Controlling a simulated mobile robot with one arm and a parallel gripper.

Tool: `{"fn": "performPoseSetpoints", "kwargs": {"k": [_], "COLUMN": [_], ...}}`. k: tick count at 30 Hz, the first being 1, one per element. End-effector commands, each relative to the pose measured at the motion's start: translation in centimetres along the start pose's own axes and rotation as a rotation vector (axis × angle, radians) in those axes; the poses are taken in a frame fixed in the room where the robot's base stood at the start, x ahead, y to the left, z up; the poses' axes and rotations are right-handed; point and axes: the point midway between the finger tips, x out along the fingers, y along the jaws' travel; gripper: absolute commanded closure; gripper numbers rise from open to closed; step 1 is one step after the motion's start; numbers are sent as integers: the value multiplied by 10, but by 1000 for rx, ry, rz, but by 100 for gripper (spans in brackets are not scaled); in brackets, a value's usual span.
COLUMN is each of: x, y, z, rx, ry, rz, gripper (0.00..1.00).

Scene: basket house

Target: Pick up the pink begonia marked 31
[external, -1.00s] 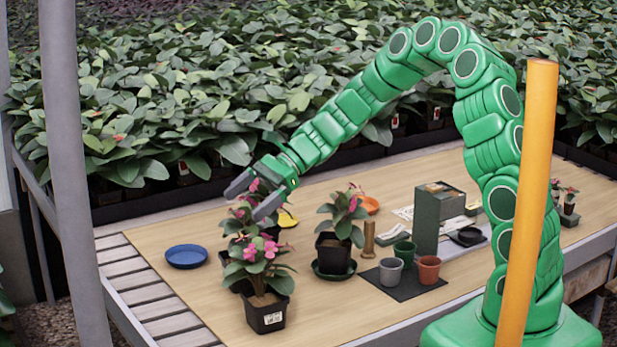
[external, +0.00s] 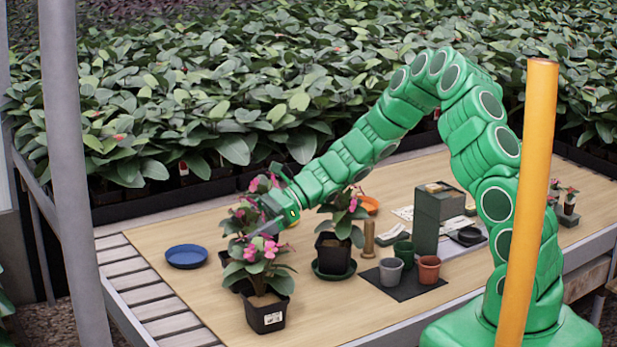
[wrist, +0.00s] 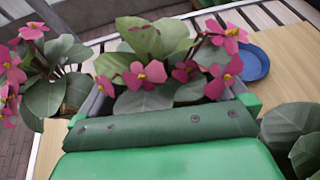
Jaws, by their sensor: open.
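Three potted pink begonias stand on the table. The front begonia (external: 262,268) has a black pot with a white label too small to read. The rear-left begonia (external: 236,217) stands just behind it, its pot mostly hidden. A third begonia (external: 343,213) stands to their right on a green saucer. My gripper (external: 262,229) is open, low among the rear-left plant's leaves and flowers. In the wrist view, that plant (wrist: 150,72) fills the space ahead of and between my gripper's fingers (wrist: 168,98); leaves hide the tips. The front begonia (wrist: 45,80) shows at the left there.
A blue dish (external: 186,256) lies left of the plants; it also shows in the wrist view (wrist: 250,60). Small grey (external: 391,271) and terracotta (external: 429,269) pots, a wooden post (external: 369,240) and a green box (external: 426,222) stand to the right. The left front tabletop is clear.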

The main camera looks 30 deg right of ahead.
Motion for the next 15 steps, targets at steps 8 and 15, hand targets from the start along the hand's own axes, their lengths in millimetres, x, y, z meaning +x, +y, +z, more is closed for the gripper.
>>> {"fn": "performPoseSetpoints", "kwargs": {"k": [8, 15], "x": [9, 15], "y": [0, 0], "z": [-21, -36], "rx": [2, 1], "ry": [2, 0], "rz": [1, 1], "gripper": [0, 0]}}
